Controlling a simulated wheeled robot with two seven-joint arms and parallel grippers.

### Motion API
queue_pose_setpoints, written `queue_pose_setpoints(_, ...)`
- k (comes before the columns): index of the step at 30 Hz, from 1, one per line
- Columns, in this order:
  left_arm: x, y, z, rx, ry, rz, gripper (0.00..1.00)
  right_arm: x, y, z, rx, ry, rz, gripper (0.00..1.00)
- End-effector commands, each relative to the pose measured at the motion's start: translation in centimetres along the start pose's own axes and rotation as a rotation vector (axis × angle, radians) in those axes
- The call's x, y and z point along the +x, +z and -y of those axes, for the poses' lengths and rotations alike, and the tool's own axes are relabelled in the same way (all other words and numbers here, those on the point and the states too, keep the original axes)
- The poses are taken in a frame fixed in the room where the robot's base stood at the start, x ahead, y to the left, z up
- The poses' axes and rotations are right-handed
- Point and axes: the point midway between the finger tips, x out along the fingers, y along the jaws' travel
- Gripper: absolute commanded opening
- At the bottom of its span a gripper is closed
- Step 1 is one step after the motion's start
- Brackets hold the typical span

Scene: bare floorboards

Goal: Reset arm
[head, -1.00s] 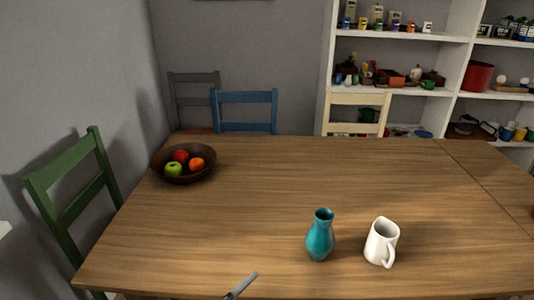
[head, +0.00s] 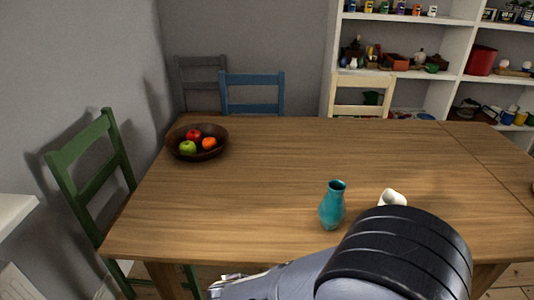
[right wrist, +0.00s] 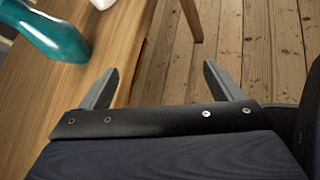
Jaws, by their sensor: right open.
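My right gripper (right wrist: 160,68) is open in the right wrist view, with nothing between its two grey fingers. Its left finger is over the table edge and its right finger over the floorboards. In the head view my right arm crosses the lower middle, and the gripper (head: 232,285) shows in front of the table's near edge. A teal vase (head: 333,206) stands upright on the table, apart from the gripper; it also shows in the right wrist view (right wrist: 55,32). My left gripper is not in view.
The wooden table (head: 250,180) bears a bowl (head: 222,143) of fruit at the far left and a white mug (head: 392,197), partly hidden by my arm. A green chair (head: 92,160) stands at left. Blue (head: 252,97) and cream (head: 361,100) chairs stand behind. The table's middle is clear.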

Motion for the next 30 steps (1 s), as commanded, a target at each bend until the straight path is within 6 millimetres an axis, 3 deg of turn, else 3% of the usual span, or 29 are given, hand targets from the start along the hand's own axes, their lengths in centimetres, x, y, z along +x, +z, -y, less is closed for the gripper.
queue_pose_setpoints(7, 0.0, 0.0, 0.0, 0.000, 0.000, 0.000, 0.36, 3.6, 3.9, 5.0, 0.341, -0.462, -0.310, 0.86)
queue_pose_setpoints(15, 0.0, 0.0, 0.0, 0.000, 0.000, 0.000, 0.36, 3.3, 7.6, 9.6, 0.947, -0.908, -0.664, 0.86)
queue_pose_setpoints(21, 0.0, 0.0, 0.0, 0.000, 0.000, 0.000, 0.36, 2.3, 9.7, 10.3, 1.341, -1.045, -0.822, 0.86)
queue_pose_setpoints(30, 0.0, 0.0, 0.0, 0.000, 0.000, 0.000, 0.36, 1.5, 12.1, 10.3, 1.756, -1.083, -0.947, 0.86)
